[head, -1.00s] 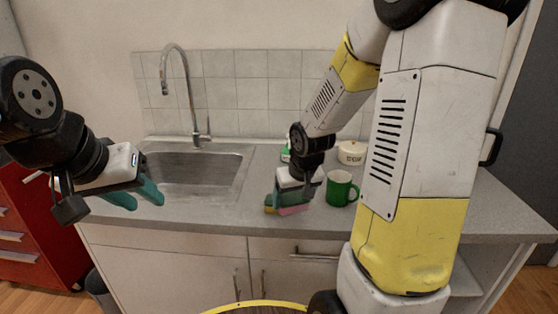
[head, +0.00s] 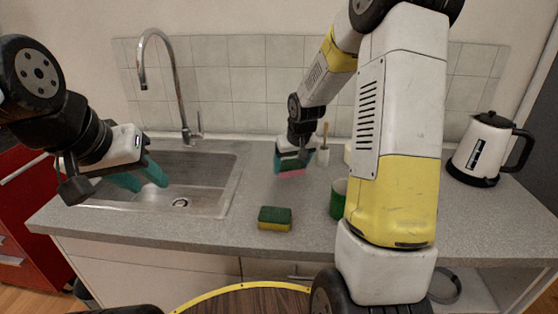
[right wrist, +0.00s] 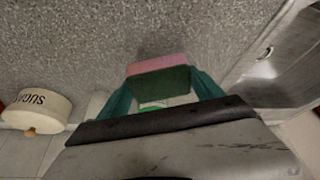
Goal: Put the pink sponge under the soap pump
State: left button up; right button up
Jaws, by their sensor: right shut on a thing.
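My right gripper (head: 291,160) is shut on the pink sponge (head: 292,173), which has a dark green layer, and holds it over the back part of the counter. In the right wrist view the sponge (right wrist: 157,66) sits between the teal fingers (right wrist: 160,88). A small bright green and white thing (right wrist: 151,106) shows just past the sponge there, mostly hidden; it may be the soap pump, but I cannot tell. In the head view the soap pump is not clearly visible. My left gripper (head: 142,178) is open and empty over the sink.
A yellow and green sponge (head: 275,219) lies near the counter's front edge. A green mug (head: 338,199) is partly behind my right arm. A brush holder (head: 323,157), a sugar pot (right wrist: 36,109) and a kettle (head: 487,150) stand on the counter. The sink (head: 215,190) is left.

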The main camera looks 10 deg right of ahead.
aim_at(288, 167)
jog(key=w, duration=0.5)
jog(key=shift+w+d+f, duration=0.1)
jog(key=shift+d+f, duration=0.15)
jog(key=shift+f, duration=1.7)
jog(key=shift+f, duration=0.2)
jog(key=o, duration=1.4)
jog(key=shift+o, duration=0.2)
